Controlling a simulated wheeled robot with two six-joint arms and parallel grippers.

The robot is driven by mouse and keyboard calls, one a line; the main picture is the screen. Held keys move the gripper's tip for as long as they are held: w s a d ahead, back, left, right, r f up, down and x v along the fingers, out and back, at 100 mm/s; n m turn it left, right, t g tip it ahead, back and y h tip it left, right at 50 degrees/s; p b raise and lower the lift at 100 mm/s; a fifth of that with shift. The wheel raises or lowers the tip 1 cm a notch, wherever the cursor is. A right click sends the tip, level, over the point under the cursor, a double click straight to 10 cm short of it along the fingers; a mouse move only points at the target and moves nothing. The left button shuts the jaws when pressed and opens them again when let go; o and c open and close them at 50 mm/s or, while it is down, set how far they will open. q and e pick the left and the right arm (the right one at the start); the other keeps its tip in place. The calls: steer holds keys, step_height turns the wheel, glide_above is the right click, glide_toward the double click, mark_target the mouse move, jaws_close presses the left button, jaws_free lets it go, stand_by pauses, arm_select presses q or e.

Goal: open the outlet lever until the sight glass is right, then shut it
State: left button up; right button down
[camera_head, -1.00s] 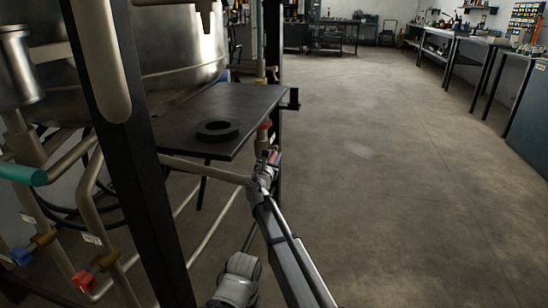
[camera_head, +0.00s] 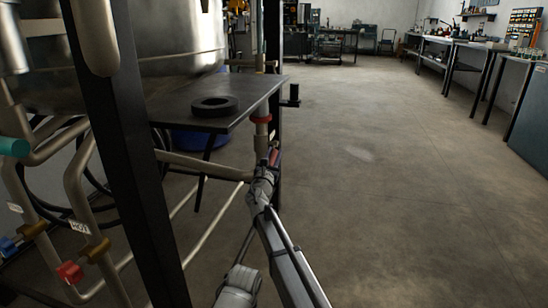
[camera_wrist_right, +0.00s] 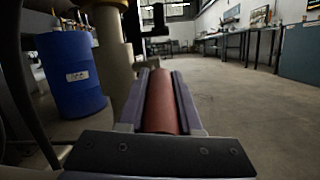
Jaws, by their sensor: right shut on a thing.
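The outlet lever's red grip (camera_head: 274,157) shows at my right gripper (camera_head: 270,163), beside a vertical pipe under the dark shelf. In the right wrist view the red grip (camera_wrist_right: 161,102) lies lengthwise between the two jaws of my right gripper (camera_wrist_right: 160,97), which are shut on it. The rest of the lever and its valve body are hidden by my gripper. I cannot make out a sight glass in either view. My left gripper is out of view.
A dark shelf (camera_head: 238,108) carrying a black ring (camera_head: 214,106) juts out above my right gripper. A black frame post (camera_head: 120,170) stands close on the left, with pipes and a red valve handle (camera_head: 70,271) beyond it. A blue drum (camera_wrist_right: 72,78) stands behind. The floor at right is clear.

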steer(key=c, duration=0.6)
jaws_free()
